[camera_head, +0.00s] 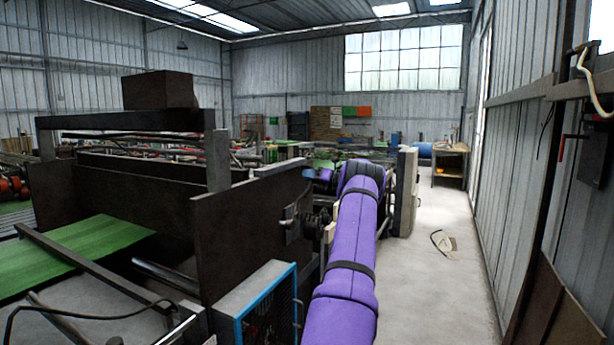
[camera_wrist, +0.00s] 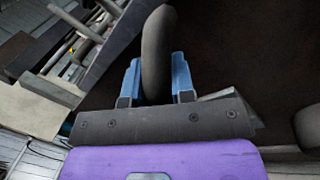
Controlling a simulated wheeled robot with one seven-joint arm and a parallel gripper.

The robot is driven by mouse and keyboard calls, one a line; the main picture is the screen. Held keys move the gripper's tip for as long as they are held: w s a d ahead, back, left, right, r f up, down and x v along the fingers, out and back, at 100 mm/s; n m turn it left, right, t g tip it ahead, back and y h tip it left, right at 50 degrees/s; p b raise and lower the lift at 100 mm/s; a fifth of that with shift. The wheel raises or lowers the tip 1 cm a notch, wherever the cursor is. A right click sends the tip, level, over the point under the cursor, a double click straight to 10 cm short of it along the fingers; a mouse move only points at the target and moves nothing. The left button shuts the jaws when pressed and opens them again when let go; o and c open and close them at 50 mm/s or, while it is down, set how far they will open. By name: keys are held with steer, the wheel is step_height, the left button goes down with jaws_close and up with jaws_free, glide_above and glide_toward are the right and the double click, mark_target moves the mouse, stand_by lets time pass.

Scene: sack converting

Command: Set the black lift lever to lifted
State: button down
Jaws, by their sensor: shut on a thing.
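The black lift lever (camera_wrist: 158,45) shows in the wrist view as a thick, dark, rounded bar curving upward between my fingers. My gripper (camera_wrist: 156,78) has blue fingers, one on each side of the bar, and is shut on it. The lower part of the bar is hidden behind the gripper's dark front plate. In the head view my purple arm reaches forward along the right side of the machine. I cannot make out the fingers or the lever clearly there.
A dark machine side panel (camera_head: 245,225) stands just left of my arm. A blue-edged guard (camera_head: 262,305) is low in front of it. Green sheet (camera_head: 80,255) lies on the machine at left.

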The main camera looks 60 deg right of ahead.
steer(key=shift+d+f, duration=0.1)
steer(key=shift+f, duration=0.05)
steer(key=c, duration=1)
jaws_free()
steer(key=shift+o, duration=0.2)
steer(key=shift+s, duration=0.1)
steer(key=s+d+f, duration=0.1)
steer(key=s, duration=0.9)
steer(key=shift+s+d, duration=0.25)
steer(key=shift+d, duration=0.05)
steer(key=shift+f, duration=0.1)
